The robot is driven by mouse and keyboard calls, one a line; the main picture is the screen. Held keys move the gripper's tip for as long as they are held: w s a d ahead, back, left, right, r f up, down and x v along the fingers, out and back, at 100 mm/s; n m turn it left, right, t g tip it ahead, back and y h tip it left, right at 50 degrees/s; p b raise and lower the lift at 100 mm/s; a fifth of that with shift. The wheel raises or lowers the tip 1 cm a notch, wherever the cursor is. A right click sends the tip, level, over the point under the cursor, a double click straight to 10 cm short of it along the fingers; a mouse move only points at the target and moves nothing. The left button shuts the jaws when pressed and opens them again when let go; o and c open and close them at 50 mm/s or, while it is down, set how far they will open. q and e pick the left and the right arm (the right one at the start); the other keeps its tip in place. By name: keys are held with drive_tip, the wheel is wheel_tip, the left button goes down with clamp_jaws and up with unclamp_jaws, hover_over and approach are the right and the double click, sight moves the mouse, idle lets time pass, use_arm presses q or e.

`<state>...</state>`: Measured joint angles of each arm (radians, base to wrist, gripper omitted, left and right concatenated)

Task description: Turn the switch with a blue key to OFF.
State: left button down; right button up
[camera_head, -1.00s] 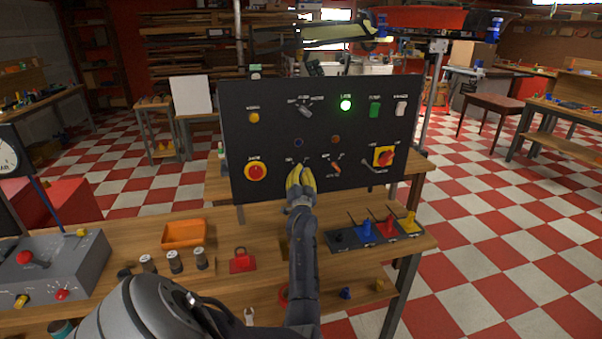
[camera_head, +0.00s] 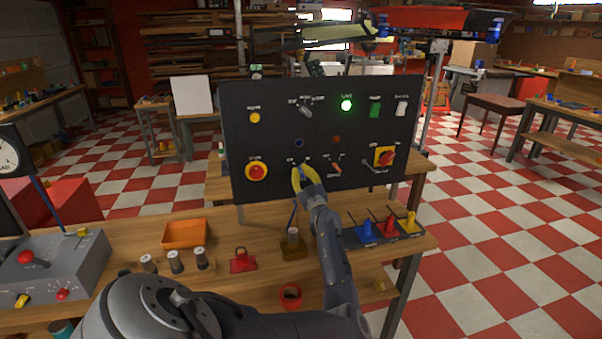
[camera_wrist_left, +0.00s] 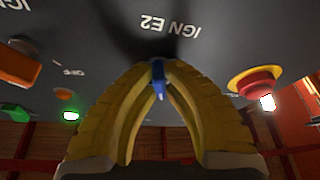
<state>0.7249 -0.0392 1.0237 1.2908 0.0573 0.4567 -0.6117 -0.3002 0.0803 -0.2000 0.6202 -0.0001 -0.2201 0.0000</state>
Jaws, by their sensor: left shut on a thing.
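A black upright control panel (camera_head: 320,115) stands on the bench, with several switches, buttons and lamps. My left gripper (camera_head: 303,180) has yellow fingers and is at the lower middle of the panel. Its fingertips are shut on the blue key (camera_wrist_left: 159,79), which shows between them in the left wrist view, close to the panel face beside the label IGN E2 (camera_wrist_left: 144,24). The fingers hide most of the key and its switch, so I cannot read its position. My right gripper is not in view.
Close by on the panel are a red mushroom button (camera_head: 256,171), an orange-handled switch (camera_head: 335,168) and a red-yellow rotary switch (camera_head: 385,157). A rack of coloured pieces (camera_head: 388,232), an orange tray (camera_head: 185,234) and a red padlock (camera_head: 242,262) are on the bench.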

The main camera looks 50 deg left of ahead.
use_arm(q)
drive_tip(key=shift+n+g, duration=1.2)
drive_tip(key=shift+n, duration=1.7)
drive_tip(key=c, duration=1.5)
unclamp_jaws()
drive_tip(key=v, duration=1.2)
drive_tip(key=shift+r, duration=0.15)
